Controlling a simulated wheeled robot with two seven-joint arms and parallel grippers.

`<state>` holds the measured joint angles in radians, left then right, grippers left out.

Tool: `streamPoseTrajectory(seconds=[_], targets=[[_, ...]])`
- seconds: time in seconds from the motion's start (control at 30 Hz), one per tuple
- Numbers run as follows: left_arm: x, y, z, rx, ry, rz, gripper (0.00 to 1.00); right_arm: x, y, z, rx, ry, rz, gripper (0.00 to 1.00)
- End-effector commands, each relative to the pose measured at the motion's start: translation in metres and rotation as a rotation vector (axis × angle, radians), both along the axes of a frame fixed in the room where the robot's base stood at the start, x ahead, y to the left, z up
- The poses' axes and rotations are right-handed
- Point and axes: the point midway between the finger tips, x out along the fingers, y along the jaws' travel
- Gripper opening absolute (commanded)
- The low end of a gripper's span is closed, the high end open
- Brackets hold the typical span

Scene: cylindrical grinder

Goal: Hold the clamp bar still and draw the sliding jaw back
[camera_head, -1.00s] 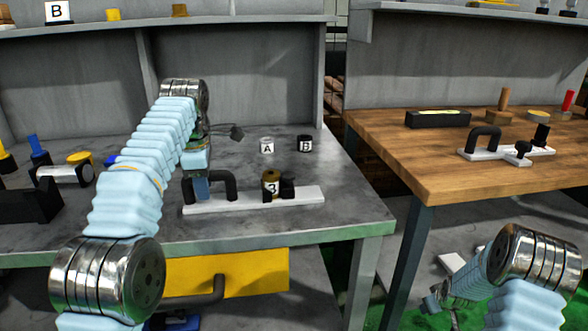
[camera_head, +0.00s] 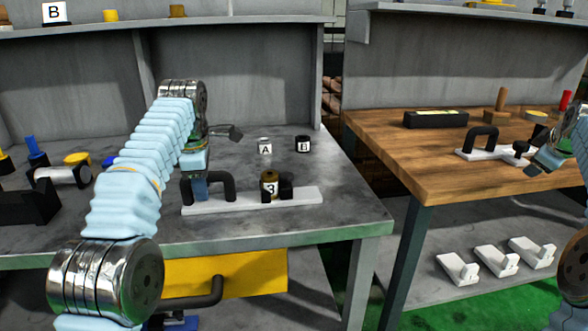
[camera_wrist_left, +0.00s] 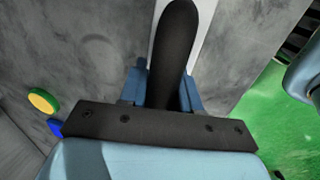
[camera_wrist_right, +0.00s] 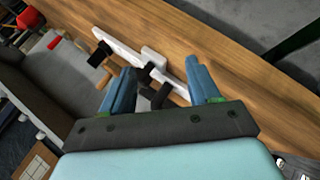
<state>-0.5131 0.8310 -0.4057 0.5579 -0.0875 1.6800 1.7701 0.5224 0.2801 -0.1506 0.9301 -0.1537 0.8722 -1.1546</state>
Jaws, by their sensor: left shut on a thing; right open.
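A white clamp bar (camera_head: 235,203) lies on the grey bench with a black arched handle (camera_head: 228,182) at its left end. A brass cylinder marked 3 (camera_head: 269,184) stands at its black jaw (camera_head: 286,186). My left gripper (camera_head: 203,188) is shut on the arched handle, which fills the left wrist view (camera_wrist_left: 175,50). A second white clamp bar (camera_head: 478,154) with a black arch (camera_head: 483,138) lies on the wooden bench. My right gripper (camera_head: 545,160) is open near its right end. In the right wrist view the open fingers (camera_wrist_right: 160,78) are near its small white slider (camera_wrist_right: 152,57).
A black box (camera_head: 436,119) and a wooden block with a peg (camera_head: 496,112) stand on the wooden bench (camera_head: 400,160). White brackets (camera_head: 496,261) lie on the shelf below.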

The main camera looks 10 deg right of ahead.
Motion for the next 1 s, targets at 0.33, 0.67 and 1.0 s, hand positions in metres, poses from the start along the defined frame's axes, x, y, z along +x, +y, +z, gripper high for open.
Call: streamPoseTrajectory(seconds=[0.33, 0.67, 1.0], targets=[[0.000, 0.000, 0.000, 0.000, 0.001, -0.002, 0.00, 0.098, 0.329, 0.024, 0.529, 0.022, 0.521, 0.61], [0.000, 0.001, 0.000, 0.001, 0.001, -0.001, 0.00, 0.058, 0.494, 0.055, 0.735, 0.170, 0.807, 0.61], [0.000, 0.001, 0.000, 0.002, 0.001, 0.000, 0.00, 0.072, 0.533, 0.023, 0.750, 0.188, 0.826, 0.61]])
